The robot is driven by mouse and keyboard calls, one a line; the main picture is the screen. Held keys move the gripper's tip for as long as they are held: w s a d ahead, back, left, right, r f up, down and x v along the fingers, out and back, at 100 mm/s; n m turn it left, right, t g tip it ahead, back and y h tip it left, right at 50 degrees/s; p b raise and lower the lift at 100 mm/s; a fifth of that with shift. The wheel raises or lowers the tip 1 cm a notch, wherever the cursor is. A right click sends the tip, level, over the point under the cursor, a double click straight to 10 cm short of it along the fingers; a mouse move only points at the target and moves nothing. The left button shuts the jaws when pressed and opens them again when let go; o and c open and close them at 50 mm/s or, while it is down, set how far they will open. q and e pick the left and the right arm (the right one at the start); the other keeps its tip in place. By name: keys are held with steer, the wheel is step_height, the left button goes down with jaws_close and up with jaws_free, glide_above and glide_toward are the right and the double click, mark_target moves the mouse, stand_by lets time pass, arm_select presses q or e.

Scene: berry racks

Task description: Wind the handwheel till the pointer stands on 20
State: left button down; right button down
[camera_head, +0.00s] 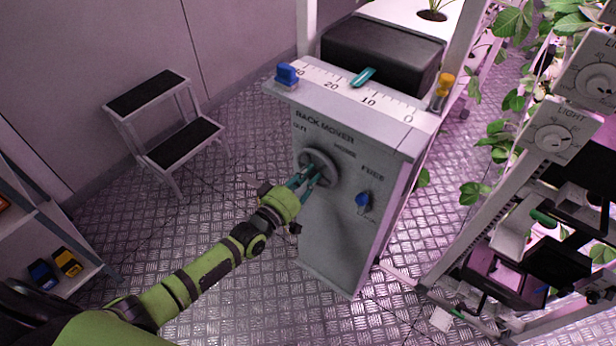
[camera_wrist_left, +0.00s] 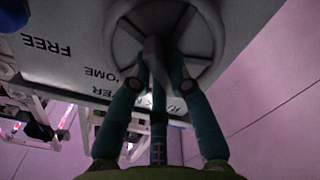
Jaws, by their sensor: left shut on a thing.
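The grey handwheel (camera_head: 318,166) is on the front of the rack mover cabinet (camera_head: 345,240); its rim and spokes (camera_wrist_left: 203,20) fill the top of the left wrist view. My left gripper (camera_head: 305,179) is shut on the handwheel's handle (camera_wrist_left: 153,48), with its teal fingers on either side of it. In the head view the fingers hide the handle. The teal pointer (camera_head: 363,77) lies across the white scale (camera_head: 390,108) on the cabinet's top, between the 20 and 10 marks. My right gripper is not in view.
A blue knob (camera_head: 362,200) sits right of the wheel, under "FREE". A step stool (camera_head: 165,130) stands left. Plant racks with light dials (camera_head: 552,138) stand right.

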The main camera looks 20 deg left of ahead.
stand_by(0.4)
arm_select(q)
steer(key=c, duration=1.1)
jaws_free()
steer(key=shift+c, duration=0.2)
steer(key=v, duration=1.2)
